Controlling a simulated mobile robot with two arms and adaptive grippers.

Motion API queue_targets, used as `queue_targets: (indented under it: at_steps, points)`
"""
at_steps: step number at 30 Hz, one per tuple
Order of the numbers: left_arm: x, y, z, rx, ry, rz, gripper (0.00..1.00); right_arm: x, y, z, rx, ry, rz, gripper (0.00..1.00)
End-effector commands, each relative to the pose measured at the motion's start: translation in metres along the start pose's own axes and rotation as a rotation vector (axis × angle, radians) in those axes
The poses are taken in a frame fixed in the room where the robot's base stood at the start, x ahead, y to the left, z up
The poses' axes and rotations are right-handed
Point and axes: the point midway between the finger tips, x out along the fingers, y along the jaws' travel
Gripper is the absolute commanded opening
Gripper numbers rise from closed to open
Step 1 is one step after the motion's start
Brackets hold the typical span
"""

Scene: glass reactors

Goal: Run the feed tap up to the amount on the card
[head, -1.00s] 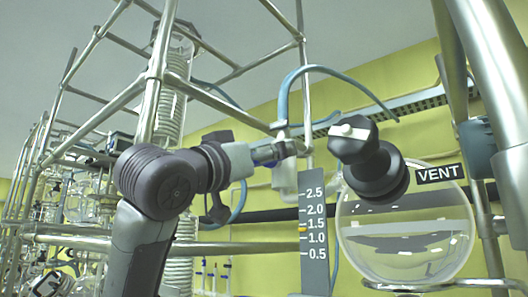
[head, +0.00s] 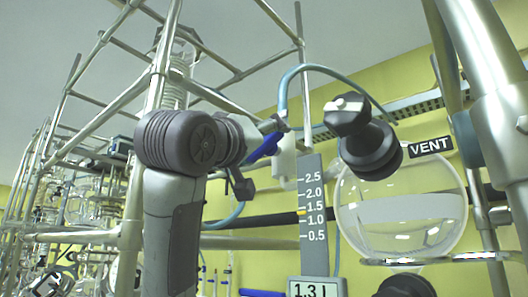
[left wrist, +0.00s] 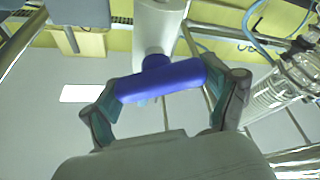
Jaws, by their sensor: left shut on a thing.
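The feed tap has a white body (head: 285,162) and a blue handle (head: 264,148), under a blue hose. My left gripper (head: 268,132) is at this handle, partly hidden by its own wrist. In the left wrist view, the left gripper (left wrist: 172,84) has a finger at each end of the blue handle (left wrist: 160,80) and is shut on it. The card (head: 316,289) reads 1.3 L and is cut off by the bottom edge. The grey scale (head: 313,225) runs from 0.5 to 2.5, with a yellow mark (head: 302,212) between 1.0 and 1.5. My right gripper is not in view.
A round glass vessel (head: 440,180) stands right of the scale; a pale band crosses it, and I cannot tell the liquid level surely. A black fitting (head: 370,150) sits at its upper left, by a VENT label (head: 431,146). Metal frame bars surround the tap.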

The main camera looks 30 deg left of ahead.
Motion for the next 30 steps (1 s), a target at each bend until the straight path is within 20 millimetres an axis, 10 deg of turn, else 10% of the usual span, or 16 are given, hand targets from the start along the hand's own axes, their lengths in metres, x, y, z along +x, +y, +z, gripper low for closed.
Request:
queue_targets:
  at_steps: [6,7,9,22,30]
  points:
    - [0.000,0.000,-0.001,0.001,0.000,0.000,0.52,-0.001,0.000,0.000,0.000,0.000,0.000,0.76]
    - [0.000,0.000,-0.001,0.001,0.000,0.000,0.89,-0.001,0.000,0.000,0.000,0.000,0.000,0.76]
    - [0.000,0.000,-0.001,0.001,0.000,0.000,1.00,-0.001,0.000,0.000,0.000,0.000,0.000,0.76]
    - [-0.006,0.000,-0.001,0.002,0.000,0.002,1.00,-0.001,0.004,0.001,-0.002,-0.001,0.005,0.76]
    - [-0.056,0.001,-0.001,0.002,0.003,0.005,1.00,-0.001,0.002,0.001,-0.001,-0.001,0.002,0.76]
